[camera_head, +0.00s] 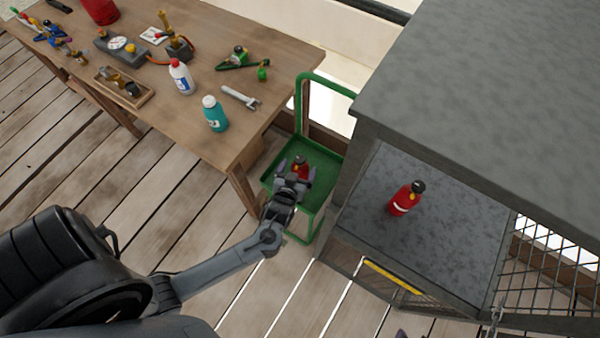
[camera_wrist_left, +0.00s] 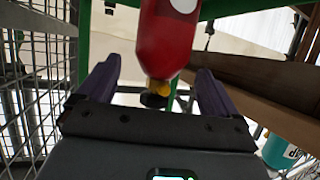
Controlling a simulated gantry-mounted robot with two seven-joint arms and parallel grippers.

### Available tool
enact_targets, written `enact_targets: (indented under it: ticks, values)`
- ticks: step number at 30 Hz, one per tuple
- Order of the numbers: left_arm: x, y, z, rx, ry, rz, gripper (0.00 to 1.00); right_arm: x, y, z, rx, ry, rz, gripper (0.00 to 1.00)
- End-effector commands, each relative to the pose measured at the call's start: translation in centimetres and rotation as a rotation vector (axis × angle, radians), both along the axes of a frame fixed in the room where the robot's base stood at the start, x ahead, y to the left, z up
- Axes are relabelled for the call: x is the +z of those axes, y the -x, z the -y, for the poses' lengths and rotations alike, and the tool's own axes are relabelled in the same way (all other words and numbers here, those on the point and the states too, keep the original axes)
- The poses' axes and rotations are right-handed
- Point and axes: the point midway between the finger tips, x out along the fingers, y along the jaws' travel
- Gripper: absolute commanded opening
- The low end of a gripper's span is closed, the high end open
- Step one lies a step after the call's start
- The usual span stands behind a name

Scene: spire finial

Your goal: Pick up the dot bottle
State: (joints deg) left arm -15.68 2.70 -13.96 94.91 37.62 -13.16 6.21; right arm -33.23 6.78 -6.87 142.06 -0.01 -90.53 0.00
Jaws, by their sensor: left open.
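A red bottle with a round white dot (camera_wrist_left: 170,45) hangs into the left wrist view from the top, its yellow neck and black cap pointing down in that picture. In the head view this dot bottle (camera_head: 300,164) stands on the green cart's tray (camera_head: 324,160), partly hidden by my left gripper (camera_head: 295,175). My left gripper is open, its purple fingers on either side of the bottle's upper end in the left wrist view (camera_wrist_left: 155,90). I cannot tell whether they touch it. Only purple tips of my right gripper (camera_head: 413,335) show at the bottom edge.
Another red bottle (camera_head: 405,199), with a white band, stands on the grey cabinet shelf (camera_head: 365,215). The wooden workbench (camera_head: 200,135) holds a teal bottle (camera_head: 215,114), a white bottle (camera_head: 181,77), a wrench (camera_head: 241,97) and tools. The cart's green handle rail (camera_head: 301,105) rises behind the tray.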

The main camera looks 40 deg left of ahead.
Motion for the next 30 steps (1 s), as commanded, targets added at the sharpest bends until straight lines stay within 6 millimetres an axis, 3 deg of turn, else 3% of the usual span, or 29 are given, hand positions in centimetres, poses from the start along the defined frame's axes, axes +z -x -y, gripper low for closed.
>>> enact_targets:
  ticks: [9, 20, 30]
  values:
    - [-1.9, -3.2, -1.4, -0.001, -0.002, 0.000, 0.93, -1.1, 0.0, -0.1, -0.002, -0.003, 0.001, 0.43]
    - [-2.1, -3.7, -1.7, 0.000, 0.000, -0.001, 0.93, -1.2, 0.0, 0.0, 0.000, -0.001, 0.001, 0.43]
    - [-2.1, -3.6, -1.7, 0.000, 0.000, -0.001, 0.41, -1.2, 0.0, 0.1, 0.004, 0.007, 0.001, 0.43]
